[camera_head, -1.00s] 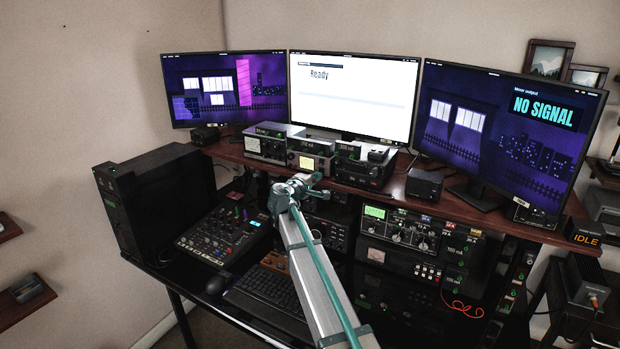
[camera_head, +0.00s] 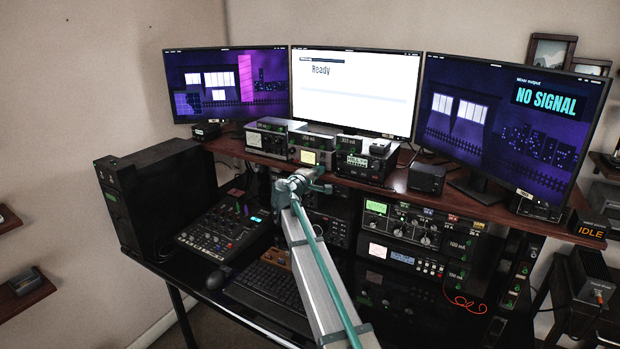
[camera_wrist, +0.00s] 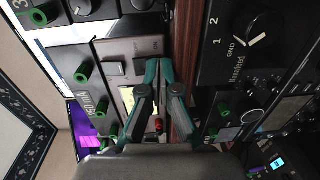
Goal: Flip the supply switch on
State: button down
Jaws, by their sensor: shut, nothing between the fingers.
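A grey supply-type unit (camera_head: 311,144) with a lit cream meter stands on the wooden shelf under the middle monitor. I cannot tell the switch's position for sure. My gripper (camera_wrist: 160,66) is shut and empty, its teal fingertips over this panel near the shelf edge; contact cannot be told. In the head view my gripper (camera_head: 314,174) is just in front of and below the unit.
The wooden shelf (camera_head: 400,182) edge runs close beside my fingers. A dark unit with a pointer knob (camera_wrist: 243,41) lies beyond it in the wrist view. Neighbouring boxes with green connectors flank the unit. A mixer (camera_head: 220,225) and keyboard (camera_head: 268,288) lie below.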

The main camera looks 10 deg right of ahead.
jog(key=shift+s+r, duration=0.1)
jog(key=f+b+v, duration=0.2)
jog(key=b+v, duration=0.2)
jog(key=v, duration=0.9)
jog(key=shift+s+a+f, duration=0.2)
jog(key=shift+s+a, duration=0.05)
jog(key=shift+a, duration=0.1)
